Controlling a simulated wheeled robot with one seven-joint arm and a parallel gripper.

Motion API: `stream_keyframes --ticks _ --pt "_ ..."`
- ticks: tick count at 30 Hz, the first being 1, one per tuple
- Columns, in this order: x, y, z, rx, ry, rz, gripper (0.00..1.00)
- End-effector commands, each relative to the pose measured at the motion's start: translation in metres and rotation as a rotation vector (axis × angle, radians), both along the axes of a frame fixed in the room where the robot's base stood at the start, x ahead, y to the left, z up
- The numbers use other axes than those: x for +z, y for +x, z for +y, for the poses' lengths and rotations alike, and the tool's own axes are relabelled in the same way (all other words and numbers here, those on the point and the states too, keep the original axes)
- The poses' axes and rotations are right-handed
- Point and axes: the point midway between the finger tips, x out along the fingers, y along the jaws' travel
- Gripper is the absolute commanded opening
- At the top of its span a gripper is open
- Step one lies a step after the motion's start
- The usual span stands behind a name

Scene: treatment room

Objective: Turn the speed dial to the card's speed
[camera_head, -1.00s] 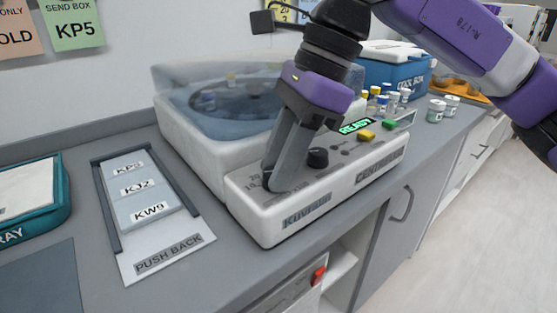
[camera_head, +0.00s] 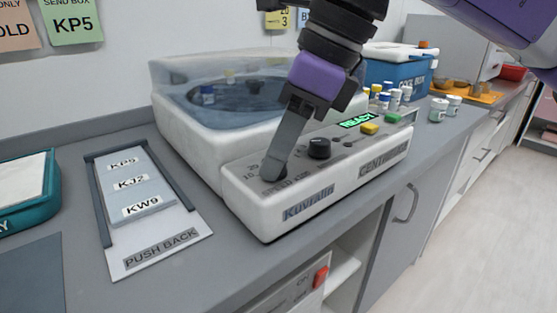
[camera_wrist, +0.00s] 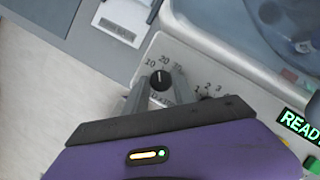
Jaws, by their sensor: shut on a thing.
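The centrifuge (camera_head: 330,190) is a white machine with a lit READY display and a front panel. Its black speed dial (camera_head: 274,172) is at the left end of that panel, mostly hidden by my finger. My gripper (camera_head: 276,160) points down and is shut on the speed dial. In the wrist view the dial (camera_wrist: 160,80) sits between my two fingers, its white mark pointing between 10 and 20. A yellow card (camera_head: 278,18) on the wall behind is partly hidden by my arm; it shows a 20 and a 3, the rest unclear.
A second black knob (camera_head: 319,148), a yellow button (camera_head: 369,128) and a green button (camera_head: 392,117) are right of the dial. A rack (camera_head: 146,205) with labelled packs lies left of the machine. Capped vials (camera_head: 395,98) and a blue cool box (camera_head: 398,72) stand behind right.

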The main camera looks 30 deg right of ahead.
Motion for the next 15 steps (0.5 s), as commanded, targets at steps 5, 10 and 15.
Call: stream_keyframes --ticks 5,10,15 --pt "-0.0017 -0.0001 -0.0005 -0.113 -0.003 -0.003 0.0" --pt "-0.0009 -0.0003 0.0003 -0.185 -0.001 -0.002 0.0" --pt "0.0001 -0.0004 0.0006 -0.222 -0.001 -0.002 0.0"
